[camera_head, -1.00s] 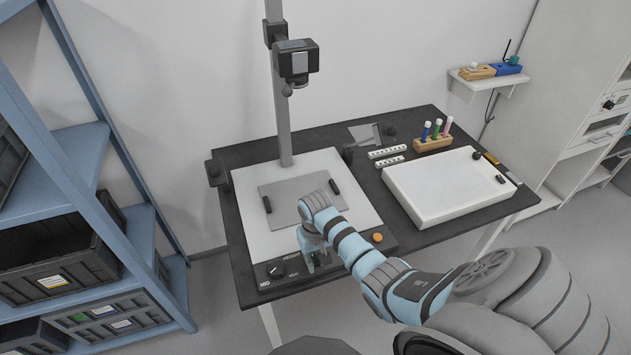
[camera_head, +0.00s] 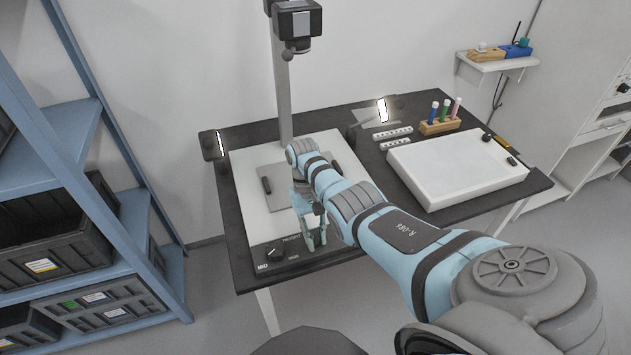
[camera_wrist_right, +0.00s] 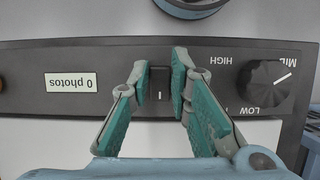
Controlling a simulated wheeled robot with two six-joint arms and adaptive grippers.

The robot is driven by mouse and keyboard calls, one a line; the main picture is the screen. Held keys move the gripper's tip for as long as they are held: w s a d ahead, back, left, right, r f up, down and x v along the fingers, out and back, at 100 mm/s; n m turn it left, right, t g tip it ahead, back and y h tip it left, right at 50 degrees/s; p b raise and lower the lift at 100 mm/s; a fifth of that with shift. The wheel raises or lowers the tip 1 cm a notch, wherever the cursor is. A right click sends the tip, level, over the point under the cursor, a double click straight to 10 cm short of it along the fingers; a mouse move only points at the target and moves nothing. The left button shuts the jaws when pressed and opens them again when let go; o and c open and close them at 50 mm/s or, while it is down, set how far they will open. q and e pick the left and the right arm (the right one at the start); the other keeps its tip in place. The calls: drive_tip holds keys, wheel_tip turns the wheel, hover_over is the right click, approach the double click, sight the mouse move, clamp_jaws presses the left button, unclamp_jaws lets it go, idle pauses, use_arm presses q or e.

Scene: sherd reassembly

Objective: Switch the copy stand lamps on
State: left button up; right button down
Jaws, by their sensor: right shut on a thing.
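The copy stand (camera_head: 250,225) stands on the dark table, with a light baseboard, a column and a control panel along its front. Its left lamp (camera_head: 221,144) and right lamp (camera_head: 382,110) show bright white faces. My right gripper (camera_head: 315,243) is down at the panel. In the right wrist view, its teal fingers (camera_wrist_right: 164,68) are closed on either side of a dark rocker switch (camera_wrist_right: 159,88) with a white line mark. The switch is hidden in the head view. My left gripper is not in view.
Beside the switch are a dial (camera_wrist_right: 264,85) marked LOW, MID and HIGH and a display (camera_wrist_right: 72,83) reading "0 photos". A white slab (camera_head: 455,170) and a tube rack (camera_head: 439,126) stand on the right of the table. Blue shelving (camera_head: 75,145) stands at left.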

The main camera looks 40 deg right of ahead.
drive_tip(key=c, duration=1.5)
unclamp_jaws()
drive_tip(key=shift+s, duration=0.1)
drive_tip(key=v, duration=1.2)
drive_tip(key=shift+s, duration=0.1)
